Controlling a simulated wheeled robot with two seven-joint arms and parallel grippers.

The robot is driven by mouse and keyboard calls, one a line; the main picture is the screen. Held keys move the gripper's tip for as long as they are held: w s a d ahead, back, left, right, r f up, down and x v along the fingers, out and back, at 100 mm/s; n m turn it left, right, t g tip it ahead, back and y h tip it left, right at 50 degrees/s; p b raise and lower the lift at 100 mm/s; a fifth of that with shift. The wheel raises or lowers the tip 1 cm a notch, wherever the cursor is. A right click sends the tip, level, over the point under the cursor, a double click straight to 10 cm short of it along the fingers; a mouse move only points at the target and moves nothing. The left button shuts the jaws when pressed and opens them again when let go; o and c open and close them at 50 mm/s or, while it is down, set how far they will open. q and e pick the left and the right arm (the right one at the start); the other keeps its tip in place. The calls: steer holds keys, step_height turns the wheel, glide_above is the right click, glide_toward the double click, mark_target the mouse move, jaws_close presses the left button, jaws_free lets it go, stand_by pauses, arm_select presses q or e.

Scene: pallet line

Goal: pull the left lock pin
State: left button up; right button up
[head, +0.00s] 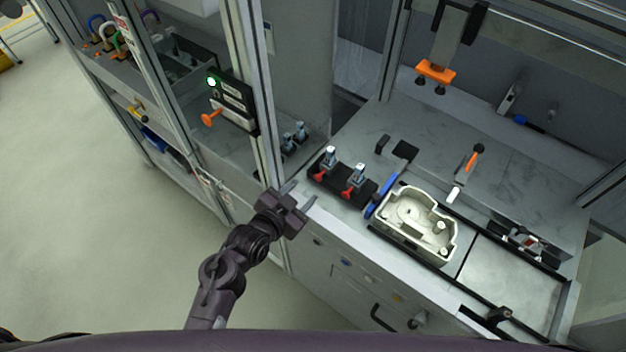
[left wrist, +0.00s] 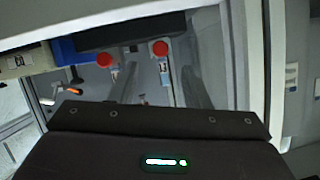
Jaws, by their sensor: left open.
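Two silver pin-like fittings with red ends stand on a dark block at the front left of the bench; I take these as the lock pins. The left one (head: 329,158) is nearer the post, and the right one (head: 356,178) stands beside it. In the left wrist view two round red knobs show, one on the left (left wrist: 104,60) and one on the right (left wrist: 160,48). My left gripper (head: 301,196) is open and empty, just short of the dark block, touching neither fitting. My right gripper is not in view.
A pale housing (head: 415,222) sits in the fixture right of the block, with a blue-handled tool (head: 383,194) between. An aluminium post (head: 255,90) rises left of my gripper. An orange suction tool (head: 436,72) hangs above the back. The middle bench top is mostly clear.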

mark_target(317, 178)
arm_select(q)
steer(key=p+x, duration=0.1)
steer(key=x, duration=0.5)
steer(key=shift+w+f, duration=0.1)
steer(key=shift+w, duration=0.2)
jaws_close()
